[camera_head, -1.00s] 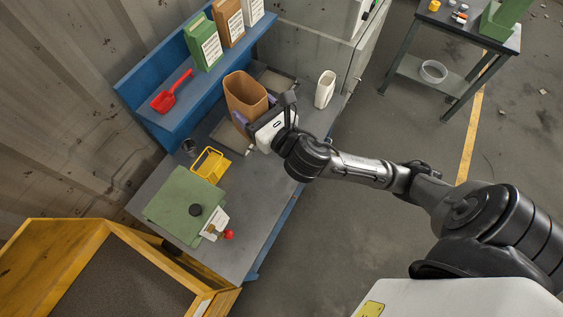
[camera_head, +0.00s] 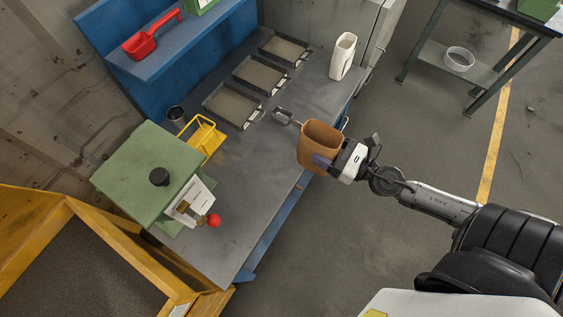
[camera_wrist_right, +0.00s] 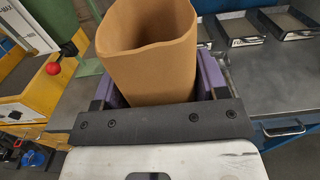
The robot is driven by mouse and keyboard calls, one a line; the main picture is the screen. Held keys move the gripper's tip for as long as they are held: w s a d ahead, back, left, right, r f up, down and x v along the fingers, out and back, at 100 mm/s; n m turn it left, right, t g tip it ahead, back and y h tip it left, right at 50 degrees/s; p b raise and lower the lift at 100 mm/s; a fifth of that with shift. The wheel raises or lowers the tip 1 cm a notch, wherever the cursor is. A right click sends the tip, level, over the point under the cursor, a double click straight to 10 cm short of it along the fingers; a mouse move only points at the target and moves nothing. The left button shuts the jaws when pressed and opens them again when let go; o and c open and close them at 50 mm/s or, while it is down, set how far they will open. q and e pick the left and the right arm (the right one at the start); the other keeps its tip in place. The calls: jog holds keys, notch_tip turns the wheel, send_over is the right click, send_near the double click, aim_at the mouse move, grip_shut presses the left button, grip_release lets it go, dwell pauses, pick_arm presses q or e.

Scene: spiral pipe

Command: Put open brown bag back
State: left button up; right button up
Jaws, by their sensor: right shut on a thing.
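The open brown bag (camera_head: 320,140) is upright near the bench's right edge in the head view, its open top facing up. My right gripper (camera_head: 327,160) is shut on it, with purple fingers on its sides. In the right wrist view the bag (camera_wrist_right: 150,50) fills the space between the purple fingers (camera_wrist_right: 158,85). I cannot tell whether its base touches the bench. My left gripper is not in view.
The grey bench (camera_head: 235,185) holds several shallow trays (camera_head: 232,104), a metal scoop (camera_head: 285,116), a white container (camera_head: 343,56), a yellow stand (camera_head: 203,138) and a green machine (camera_head: 150,165). A red scoop (camera_head: 150,38) lies on the blue shelf (camera_head: 182,55).

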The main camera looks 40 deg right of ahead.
jog(key=w+a+f+b, duration=0.3)
jog(key=w+f+b, duration=0.1)
jog(key=w+f, duration=0.7)
jog(key=shift+f, duration=0.2)
dwell(0.4)
jog(key=shift+f+b, duration=0.2)
jog(key=shift+b, duration=0.15)
jog(key=o, duration=1)
jog(key=shift+o, duration=0.2)
jog(key=shift+r, duration=0.15)
